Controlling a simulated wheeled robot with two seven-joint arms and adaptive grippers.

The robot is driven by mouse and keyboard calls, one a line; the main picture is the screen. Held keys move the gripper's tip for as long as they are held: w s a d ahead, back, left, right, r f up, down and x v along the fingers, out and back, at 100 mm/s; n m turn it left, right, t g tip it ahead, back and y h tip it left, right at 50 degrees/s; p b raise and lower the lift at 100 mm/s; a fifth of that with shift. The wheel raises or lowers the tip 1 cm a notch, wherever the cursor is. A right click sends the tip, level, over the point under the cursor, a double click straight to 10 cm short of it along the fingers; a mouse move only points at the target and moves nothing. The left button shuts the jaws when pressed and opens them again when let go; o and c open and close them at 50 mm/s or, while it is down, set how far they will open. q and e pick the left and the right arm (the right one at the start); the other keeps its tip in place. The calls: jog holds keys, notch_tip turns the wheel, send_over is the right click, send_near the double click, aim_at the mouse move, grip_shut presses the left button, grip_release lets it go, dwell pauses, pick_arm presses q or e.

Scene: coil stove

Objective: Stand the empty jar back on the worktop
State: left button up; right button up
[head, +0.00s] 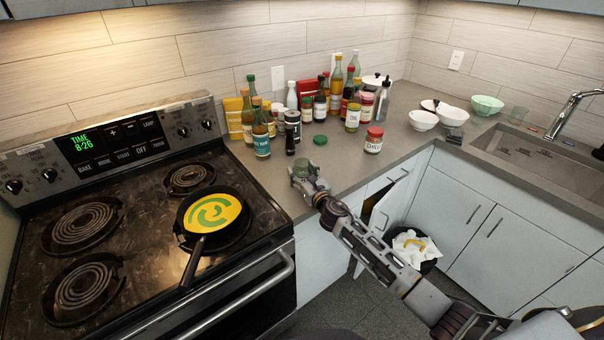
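The empty jar (307,167) is a small clear, greenish glass by the front edge of the worktop (345,172), to the right of the stove. My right gripper (303,174) is around the jar and appears shut on it; the gripper hides part of the glass. The jar looks roughly upright. I cannot tell whether its base touches the worktop. A green lid (320,140) lies on the worktop just behind the jar. My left gripper is not in view.
Bottles and jars crowd behind, including a red-lidded jar (374,140) to the right. A pan (212,215) with yellow and green contents sits on the stove (150,235). Bowls (423,120) stand near the sink (540,155). A cabinet door below is open beside a bin (412,243).

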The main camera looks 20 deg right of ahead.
jog(key=o, duration=0.4)
jog(key=shift+c, duration=0.2)
jog(key=shift+r, duration=0.15)
jog(key=shift+s+d, duration=0.3)
jog(key=shift+s, duration=1.7)
jog(key=shift+s+d, duration=0.3)
jog(key=shift+s, duration=1.65)
jog(key=shift+s+d, duration=0.3)
jog(key=shift+s, duration=1.7)
